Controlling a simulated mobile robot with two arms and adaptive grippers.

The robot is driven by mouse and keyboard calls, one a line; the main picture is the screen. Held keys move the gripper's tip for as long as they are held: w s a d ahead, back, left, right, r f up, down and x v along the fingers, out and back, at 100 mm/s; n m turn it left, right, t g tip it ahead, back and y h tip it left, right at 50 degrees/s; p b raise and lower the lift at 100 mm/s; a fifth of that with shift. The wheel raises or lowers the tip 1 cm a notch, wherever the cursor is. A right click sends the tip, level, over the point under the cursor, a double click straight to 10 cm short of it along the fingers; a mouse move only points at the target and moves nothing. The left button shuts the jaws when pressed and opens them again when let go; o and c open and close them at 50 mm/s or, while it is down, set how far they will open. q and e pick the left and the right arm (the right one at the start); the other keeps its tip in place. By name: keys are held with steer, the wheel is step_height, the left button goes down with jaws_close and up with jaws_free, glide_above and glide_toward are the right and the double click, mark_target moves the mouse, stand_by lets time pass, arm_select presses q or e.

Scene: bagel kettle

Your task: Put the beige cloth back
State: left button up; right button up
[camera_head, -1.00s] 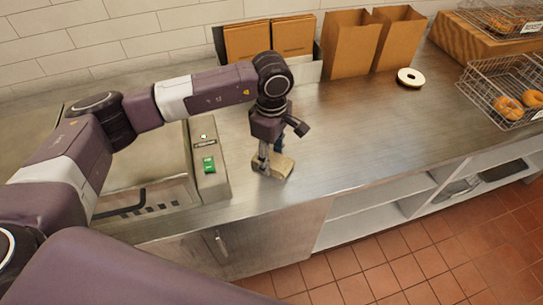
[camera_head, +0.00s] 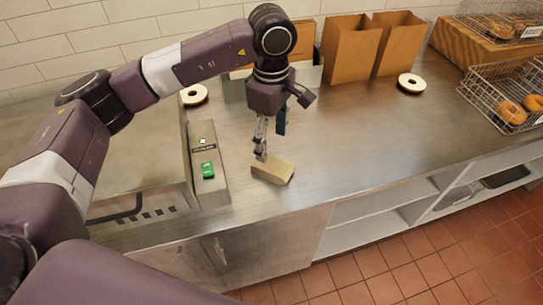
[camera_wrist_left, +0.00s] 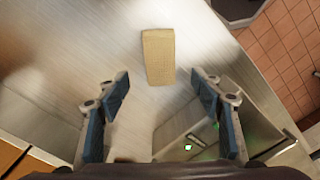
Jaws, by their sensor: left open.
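The beige cloth (camera_head: 272,172) is a folded, flat block lying on the metal counter near its front edge, just right of the grey machine's control panel. In the left wrist view the cloth (camera_wrist_left: 158,56) lies ahead of the fingertips, centred between them and clear of both. My left gripper (camera_head: 262,150) is above the counter just behind and over the cloth. Its blue-padded fingers (camera_wrist_left: 160,84) are spread wide with nothing between them. My right gripper is not in view.
The grey machine (camera_head: 140,160) with a green switch (camera_head: 207,170) stands left of the cloth. Paper bags (camera_head: 350,45) stand at the back. Wire baskets (camera_head: 505,90) hold bagels. The middle counter is clear.

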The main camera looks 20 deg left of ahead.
arm_select(q)
step_height(320, 180, up, 3)
steer(key=shift+r, duration=0.2)
stand_by(0.4)
steer(key=shift+r, duration=0.15)
